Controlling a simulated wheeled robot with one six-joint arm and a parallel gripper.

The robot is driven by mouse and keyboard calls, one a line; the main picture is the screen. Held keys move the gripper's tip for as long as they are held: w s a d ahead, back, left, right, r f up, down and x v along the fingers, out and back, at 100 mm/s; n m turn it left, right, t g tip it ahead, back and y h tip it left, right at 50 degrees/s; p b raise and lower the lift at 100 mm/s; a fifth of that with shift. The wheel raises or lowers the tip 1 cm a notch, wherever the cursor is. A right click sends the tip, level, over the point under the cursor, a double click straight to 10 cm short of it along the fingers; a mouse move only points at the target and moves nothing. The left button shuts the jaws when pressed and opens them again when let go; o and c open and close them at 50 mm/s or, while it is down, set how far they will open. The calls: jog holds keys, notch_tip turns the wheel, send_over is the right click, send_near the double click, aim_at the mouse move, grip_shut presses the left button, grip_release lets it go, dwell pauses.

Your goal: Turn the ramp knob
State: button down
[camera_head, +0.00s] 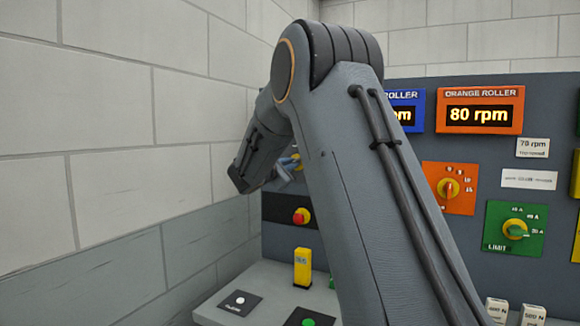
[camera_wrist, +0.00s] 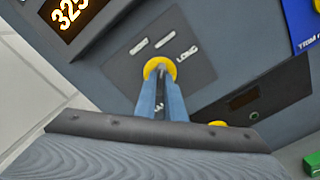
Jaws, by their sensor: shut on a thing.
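A round yellow knob (camera_wrist: 160,66) sits on a dark plate (camera_wrist: 190,62) with white marks, one reading LONG, in the wrist view. It looks like the ramp knob, but no full name can be read. My gripper (camera_wrist: 161,88) has its two blue fingers shut on this knob, straight in front of the panel. The fingers hide part of the knob and a label below it. In the head view my gripper (camera_head: 284,172) is at the panel's left end, mostly hidden by my arm.
A red-and-yellow knob (camera_head: 301,216) sits below my gripper, with a yellow block (camera_head: 302,268) on the ledge beneath. An orange display (camera_head: 481,109) reads 80 rpm. An orange knob plate (camera_head: 450,188) and a green LIMIT plate (camera_head: 514,231) are to the right. A block wall (camera_head: 110,130) is close on the left.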

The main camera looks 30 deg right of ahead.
jog(key=shift+f, duration=0.1)
jog(key=c, duration=1.8)
grip_release()
jog(key=shift+c, duration=0.2)
jog(key=b+v, duration=0.2)
jog(key=v, duration=0.5)
jog(key=shift+s+a, duration=0.25)
jog(key=shift+a, duration=0.1)
